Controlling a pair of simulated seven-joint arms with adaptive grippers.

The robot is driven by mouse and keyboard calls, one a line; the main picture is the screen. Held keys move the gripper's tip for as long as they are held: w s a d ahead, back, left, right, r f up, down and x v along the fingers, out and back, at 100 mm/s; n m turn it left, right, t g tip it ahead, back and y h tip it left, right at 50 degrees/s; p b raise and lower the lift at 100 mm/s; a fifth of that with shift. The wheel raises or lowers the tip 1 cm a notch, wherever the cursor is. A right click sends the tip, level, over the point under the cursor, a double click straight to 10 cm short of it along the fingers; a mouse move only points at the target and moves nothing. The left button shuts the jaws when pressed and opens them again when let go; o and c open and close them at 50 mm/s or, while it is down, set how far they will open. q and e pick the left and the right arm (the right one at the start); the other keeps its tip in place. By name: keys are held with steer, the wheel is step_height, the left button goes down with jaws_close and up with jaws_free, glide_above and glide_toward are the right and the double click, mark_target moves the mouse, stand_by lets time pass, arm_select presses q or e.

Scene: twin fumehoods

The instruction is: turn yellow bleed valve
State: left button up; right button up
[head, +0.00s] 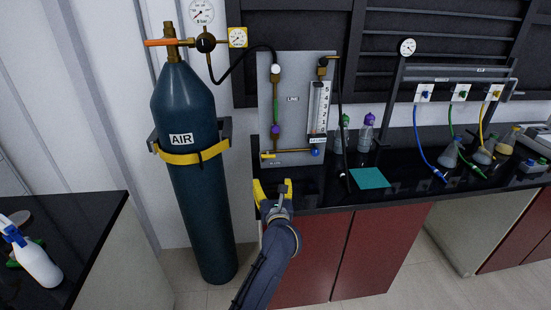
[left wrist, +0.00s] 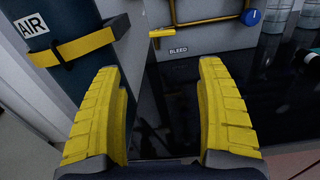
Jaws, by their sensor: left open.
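The yellow bleed valve (head: 267,155) is a small yellow handle at the lower left of the grey panel (head: 293,70), above a BLEED label. In the left wrist view the valve (left wrist: 162,33) shows at the top centre, just beyond the fingertips, with the label below it. My left gripper (head: 272,189) is open and empty, in front of and below the valve, apart from it. In the left wrist view its yellow fingers (left wrist: 159,66) stand wide on both sides, with the valve roughly between their lines. My right gripper is not in view.
A dark AIR cylinder (head: 190,190) with a yellow strap stands left of the panel. A blue knob (head: 315,152) sits to the valve's right. Bottles with green and purple tops (head: 366,130), a teal mat (head: 369,178) and flasks (head: 450,155) are on the black bench.

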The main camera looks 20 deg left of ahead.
mark_target(268, 157)
arm_select(q)
steer(key=shift+w+d+r, duration=0.1)
steer(key=shift+w+d, duration=0.05)
steer(key=shift+w, duration=0.45)
steer(key=x, duration=1.6)
steer(key=shift+c, duration=0.3)
steer(key=c, duration=1)
steer(key=shift+f, duration=0.2)
jaws_close()
